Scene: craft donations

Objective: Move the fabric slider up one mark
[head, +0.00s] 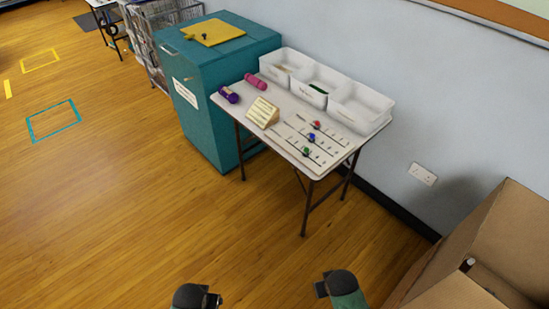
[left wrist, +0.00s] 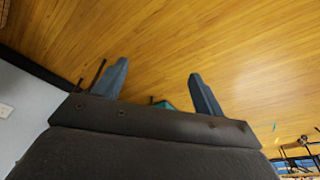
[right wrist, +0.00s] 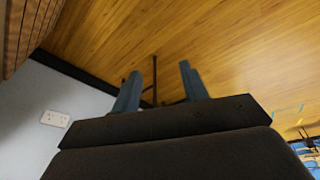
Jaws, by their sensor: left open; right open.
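A small folding table (head: 277,118) carries three sliders on marked tracks. Their knobs are red (head: 316,125), blue (head: 311,137) and green (head: 306,151), in a row from back to front. The labels are too small to read, so I cannot tell which is the fabric slider. My left gripper (head: 216,300) and right gripper (head: 321,289) are low in the head view, well short of the table. The fingers of the left gripper (left wrist: 158,76) stand wide apart and empty. The fingers of the right gripper (right wrist: 158,80) are also apart and empty.
White bins (head: 360,107) line the table's back. A wooden wedge (head: 263,112), a purple roll (head: 229,95) and a pink roll (head: 256,81) lie beside the sliders. A teal cabinet (head: 205,130) stands left, a cardboard box (head: 480,245) right. The floor before the table is clear.

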